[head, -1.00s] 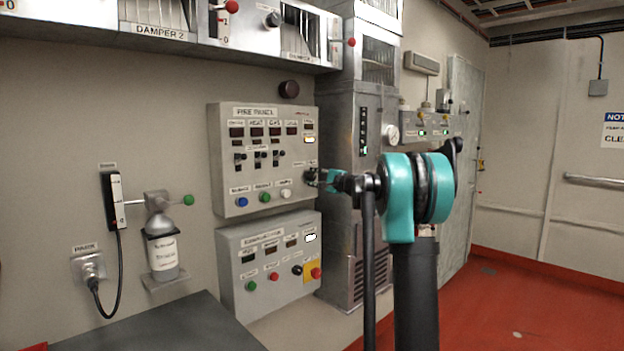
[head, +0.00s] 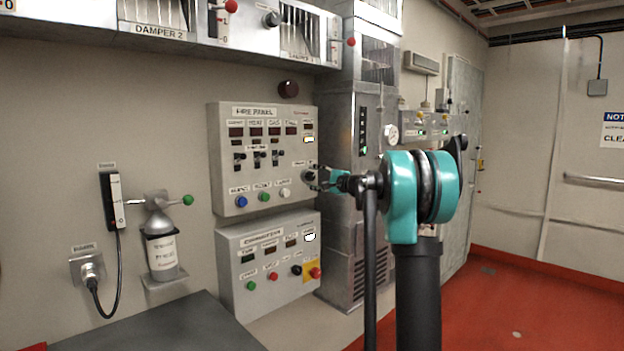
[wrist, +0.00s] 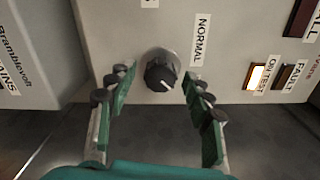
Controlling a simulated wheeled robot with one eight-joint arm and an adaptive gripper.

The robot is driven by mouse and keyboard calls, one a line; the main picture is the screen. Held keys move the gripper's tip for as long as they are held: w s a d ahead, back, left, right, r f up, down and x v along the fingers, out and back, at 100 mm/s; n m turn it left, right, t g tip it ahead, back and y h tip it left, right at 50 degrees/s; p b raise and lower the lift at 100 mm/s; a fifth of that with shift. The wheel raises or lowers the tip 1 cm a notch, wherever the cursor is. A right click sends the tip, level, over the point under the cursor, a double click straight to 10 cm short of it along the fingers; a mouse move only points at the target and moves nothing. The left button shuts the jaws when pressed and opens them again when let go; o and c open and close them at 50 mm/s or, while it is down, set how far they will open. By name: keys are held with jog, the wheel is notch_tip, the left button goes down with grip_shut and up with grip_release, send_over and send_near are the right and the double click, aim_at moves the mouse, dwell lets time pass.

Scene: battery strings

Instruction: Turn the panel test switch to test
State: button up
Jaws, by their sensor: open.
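The panel test switch is a dark round knob with a grey base (wrist: 161,72) on the fire panel (head: 228,165). A short white mark shows on its face, slanting in the wrist view. A NORMAL label (wrist: 200,40) is beside it. An ON TEST lamp (wrist: 257,76) to its right glows. My gripper (wrist: 147,88) is open, with one green finger on each side of the knob and visible gaps between. In the head view my gripper (head: 318,180) is at the panel's right edge, by the switch (head: 308,174).
A lower panel with buttons (head: 228,265) hangs under the fire panel. A grey column (head: 340,245) stands just right of it. A bottle (head: 163,255) and a cabled handset (head: 113,200) are on the wall at left. Red floor is open at right.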

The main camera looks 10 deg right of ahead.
jog(key=v, duration=1)
jog(key=shift+s+d, duration=0.15)
jog(key=shift+f, duration=0.1)
